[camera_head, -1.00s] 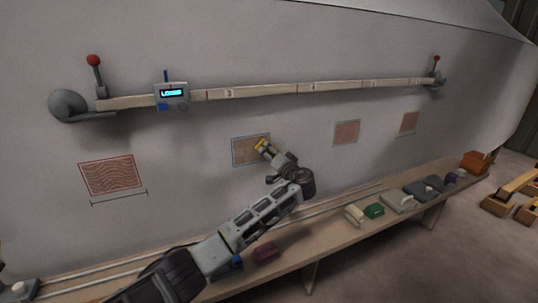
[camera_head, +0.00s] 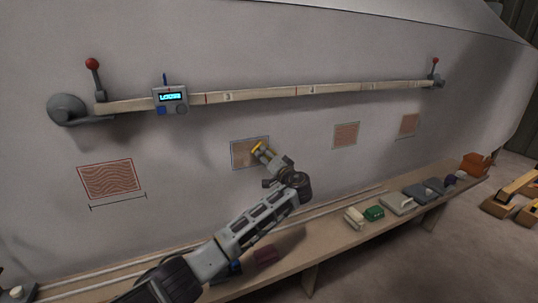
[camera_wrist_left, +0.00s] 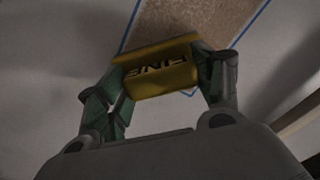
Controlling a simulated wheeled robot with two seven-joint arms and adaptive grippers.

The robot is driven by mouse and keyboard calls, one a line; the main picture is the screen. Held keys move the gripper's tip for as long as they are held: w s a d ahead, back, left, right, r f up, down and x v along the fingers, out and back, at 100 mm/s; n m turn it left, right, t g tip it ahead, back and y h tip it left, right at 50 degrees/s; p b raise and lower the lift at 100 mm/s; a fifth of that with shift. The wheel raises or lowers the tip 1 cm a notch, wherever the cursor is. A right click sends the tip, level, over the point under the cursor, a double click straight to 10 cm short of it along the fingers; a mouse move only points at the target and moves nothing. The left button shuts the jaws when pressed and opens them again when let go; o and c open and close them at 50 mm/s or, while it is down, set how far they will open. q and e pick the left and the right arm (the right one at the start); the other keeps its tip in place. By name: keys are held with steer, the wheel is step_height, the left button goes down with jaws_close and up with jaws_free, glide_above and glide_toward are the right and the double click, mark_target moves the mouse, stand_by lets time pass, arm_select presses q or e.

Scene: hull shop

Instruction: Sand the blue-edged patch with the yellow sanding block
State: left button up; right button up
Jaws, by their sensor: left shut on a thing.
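My left gripper (camera_head: 263,156) is shut on the yellow sanding block (camera_head: 257,148) and holds it against or very close to the blue-edged patch (camera_head: 240,157). In the left wrist view, the block (camera_wrist_left: 158,70) sits between the two fingertips (camera_wrist_left: 155,80) and bears the dark word "FINE". The tan patch with its blue edge (camera_wrist_left: 190,20) shows just beyond the block, whose near end hangs over the blue edge line there. I cannot tell if the block touches the surface. My right gripper is not in view.
A wooden rail (camera_head: 270,93) with a lit display box (camera_head: 171,98) crosses the hull above. Other patches (camera_head: 112,178) (camera_head: 346,135) (camera_head: 409,125) are on the hull. A bench (camera_head: 330,230) below carries a green block (camera_head: 374,213), a dark red block (camera_head: 264,255) and other items.

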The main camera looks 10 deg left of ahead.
arm_select(q)
steer(key=shift+s+a+f+p, duration=0.15)
steer(key=shift+a+f+p, duration=0.15)
steer(key=shift+a+p, duration=0.1)
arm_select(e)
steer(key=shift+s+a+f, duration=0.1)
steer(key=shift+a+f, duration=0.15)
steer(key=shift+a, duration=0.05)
arm_select(q)
steer(key=shift+s+a+r+p, duration=0.1)
steer(key=shift+s+a+p, duration=0.15)
steer(key=shift+a+p, duration=0.3)
steer(key=shift+s+a+r+p, duration=0.3)
steer(key=shift+s+a+p, duration=0.15)
steer(key=shift+a, duration=0.2)
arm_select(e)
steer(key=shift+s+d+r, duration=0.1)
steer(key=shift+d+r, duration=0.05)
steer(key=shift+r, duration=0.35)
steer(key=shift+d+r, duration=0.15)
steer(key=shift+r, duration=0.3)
arm_select(q)
steer(key=shift+a, duration=0.15)
steer(key=shift+c, duration=0.5)
